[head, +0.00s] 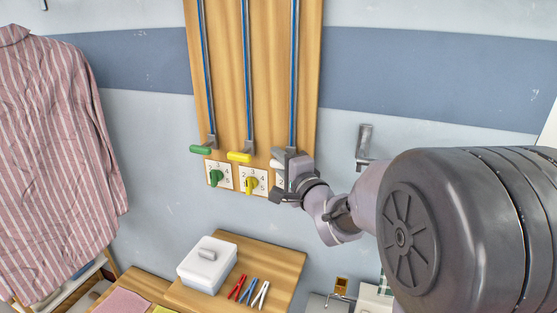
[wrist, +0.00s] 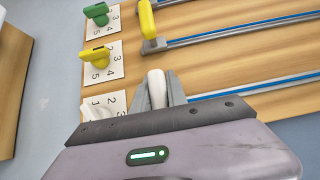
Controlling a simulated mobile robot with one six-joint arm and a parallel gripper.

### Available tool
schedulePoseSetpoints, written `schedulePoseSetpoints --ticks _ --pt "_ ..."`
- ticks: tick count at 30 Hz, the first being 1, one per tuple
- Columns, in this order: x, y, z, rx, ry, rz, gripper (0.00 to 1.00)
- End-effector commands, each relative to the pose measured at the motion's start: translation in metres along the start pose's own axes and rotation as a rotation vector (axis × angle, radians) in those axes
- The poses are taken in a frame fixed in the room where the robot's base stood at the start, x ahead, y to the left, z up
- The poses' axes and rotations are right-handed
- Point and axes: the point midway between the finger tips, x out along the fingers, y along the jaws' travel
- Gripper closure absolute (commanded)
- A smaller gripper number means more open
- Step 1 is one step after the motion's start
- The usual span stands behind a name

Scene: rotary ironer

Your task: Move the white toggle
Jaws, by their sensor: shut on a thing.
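The white toggle (wrist: 157,88) sits at the lower end of the rightmost blue-striped rail on the wooden board. In the wrist view it lies between the two grey fingers of my gripper (wrist: 160,92), which is shut on it. In the head view my gripper (head: 285,168) covers most of the toggle; only a small pale part (head: 277,154) shows. A white dial (wrist: 98,112) on a numbered plate sits beside my gripper in the wrist view, partly hidden by the gripper body.
The green toggle (head: 201,149) and yellow toggle (head: 239,157) are to the left, above the green dial (head: 216,177) and yellow dial (head: 251,185). A grey wall bracket (head: 364,147) is to the right. Below, a wooden table (head: 285,257) holds a white box (head: 207,264) and several pegs.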

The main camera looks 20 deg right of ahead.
Motion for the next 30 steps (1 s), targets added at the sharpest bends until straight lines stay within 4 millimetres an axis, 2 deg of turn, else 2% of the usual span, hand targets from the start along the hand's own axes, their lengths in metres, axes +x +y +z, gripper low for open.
schedulePoseSetpoints --ticks 1,2,4,5,13,17,26,30 --pt "-0.001 0.009 0.0 0.006 0.0 0.016 1.0" --pt "-0.001 0.009 0.0 0.006 0.0 0.017 0.76" --pt "-0.001 0.008 0.0 0.006 0.0 0.015 0.62" --pt "-0.001 0.008 0.0 0.005 0.0 0.014 0.6" --pt "-0.001 0.005 0.0 0.003 0.0 0.009 0.6" --pt "-0.013 0.003 0.0 0.003 0.001 0.008 0.6" --pt "-0.084 0.001 -0.001 0.004 0.004 0.009 0.6" --pt "-0.122 0.001 0.0 0.004 0.004 0.009 0.6"
